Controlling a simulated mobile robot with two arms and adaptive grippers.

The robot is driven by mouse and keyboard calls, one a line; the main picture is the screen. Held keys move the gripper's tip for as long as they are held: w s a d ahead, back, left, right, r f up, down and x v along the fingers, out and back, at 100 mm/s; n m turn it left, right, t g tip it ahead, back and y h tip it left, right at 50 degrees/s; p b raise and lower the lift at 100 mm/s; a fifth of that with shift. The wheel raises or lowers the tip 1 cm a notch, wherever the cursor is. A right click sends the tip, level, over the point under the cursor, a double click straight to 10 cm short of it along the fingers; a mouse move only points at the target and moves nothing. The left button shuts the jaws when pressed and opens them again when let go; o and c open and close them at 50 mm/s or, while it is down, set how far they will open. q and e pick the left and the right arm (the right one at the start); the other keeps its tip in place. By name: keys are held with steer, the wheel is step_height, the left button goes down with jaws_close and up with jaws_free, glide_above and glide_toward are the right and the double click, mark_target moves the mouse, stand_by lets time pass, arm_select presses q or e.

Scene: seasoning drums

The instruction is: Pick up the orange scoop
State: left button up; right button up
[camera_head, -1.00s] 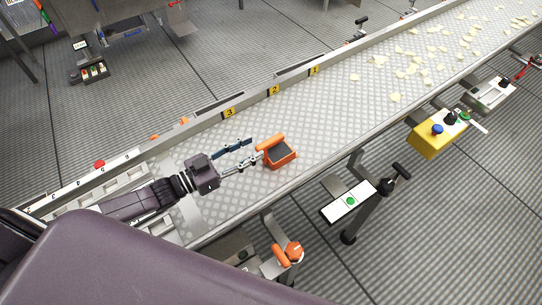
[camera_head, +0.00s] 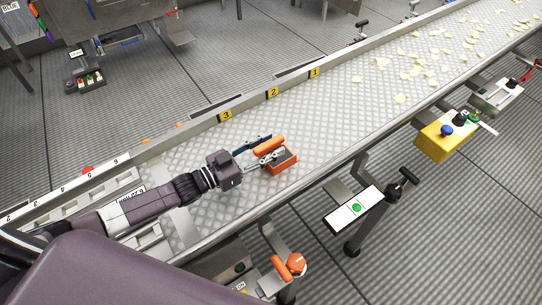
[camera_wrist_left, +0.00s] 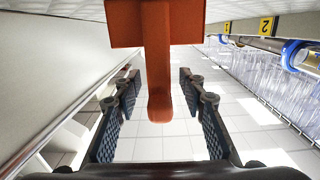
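The orange scoop (camera_head: 283,164) sits on the metal conveyor surface, its handle (camera_head: 268,145) pointing back toward my left gripper. My left gripper (camera_head: 264,150) is at the scoop, with its two fingers apart on either side of the handle. In the left wrist view, the scoop's orange handle (camera_wrist_left: 158,70) extends down between the open fingers of the left gripper (camera_wrist_left: 159,95). Clear gaps show between the handle and both finger pads. My right gripper is not in view.
The conveyor (camera_head: 330,125) has low metal side rails. Several pale chips (camera_head: 405,72) lie farther up it. A yellow control box (camera_head: 435,146) and a white panel with a green button (camera_head: 352,210) are mounted along the near side. The belt around the scoop is clear.

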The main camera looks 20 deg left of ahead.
arm_select(q)
steer(key=shift+w+d, duration=0.1)
steer(key=shift+w, duration=0.05)
jaws_close()
steer(key=shift+r, duration=0.2)
